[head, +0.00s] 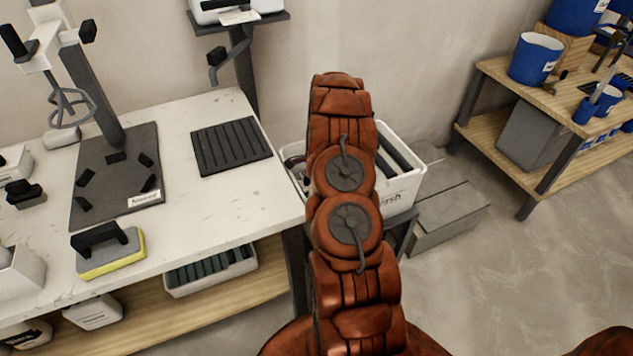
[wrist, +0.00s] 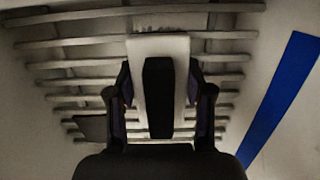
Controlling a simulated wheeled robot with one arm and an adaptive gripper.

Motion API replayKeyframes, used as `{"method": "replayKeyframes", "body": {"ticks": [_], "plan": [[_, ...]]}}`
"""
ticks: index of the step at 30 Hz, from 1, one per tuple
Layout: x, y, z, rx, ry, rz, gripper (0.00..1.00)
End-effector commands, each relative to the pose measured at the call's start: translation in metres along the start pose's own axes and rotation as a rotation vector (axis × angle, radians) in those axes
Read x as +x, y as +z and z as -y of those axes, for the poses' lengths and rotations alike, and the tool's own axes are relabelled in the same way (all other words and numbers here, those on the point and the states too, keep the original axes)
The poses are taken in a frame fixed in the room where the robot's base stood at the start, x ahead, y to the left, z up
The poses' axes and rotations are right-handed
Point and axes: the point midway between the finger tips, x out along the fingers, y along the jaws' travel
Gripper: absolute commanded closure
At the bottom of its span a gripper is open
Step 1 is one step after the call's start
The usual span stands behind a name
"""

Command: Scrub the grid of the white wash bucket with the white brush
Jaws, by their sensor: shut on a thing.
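The white wash bucket (head: 402,192) stands on a low stand just right of the white table, with dark lettering on its front. My arm covers its middle in the head view, and my gripper is hidden there. In the wrist view, my gripper (wrist: 159,92) is shut on the white brush (wrist: 140,50), a pale block with a black middle strip. The brush is over the grid (wrist: 62,54) of pale parallel slats inside the bucket. I cannot tell whether the brush touches the slats.
A white table (head: 215,205) at left holds a black ribbed mat (head: 231,146), a mixing stand and a yellow-edged sponge float (head: 110,252). A wooden shelf (head: 500,73) with blue buckets stands at right. Grey slabs (head: 450,212) lie beside the bucket.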

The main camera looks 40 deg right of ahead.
Motion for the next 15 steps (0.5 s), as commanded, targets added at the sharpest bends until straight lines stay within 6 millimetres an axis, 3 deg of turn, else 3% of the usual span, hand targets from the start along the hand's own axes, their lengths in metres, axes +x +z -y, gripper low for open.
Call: {"method": "replayKeyframes", "body": {"ticks": [6,15], "plan": [[0.003,0.013,-0.001,0.000,0.003,0.001,0.93],[0.004,0.015,-0.001,0.000,0.003,0.001,0.93]]}}
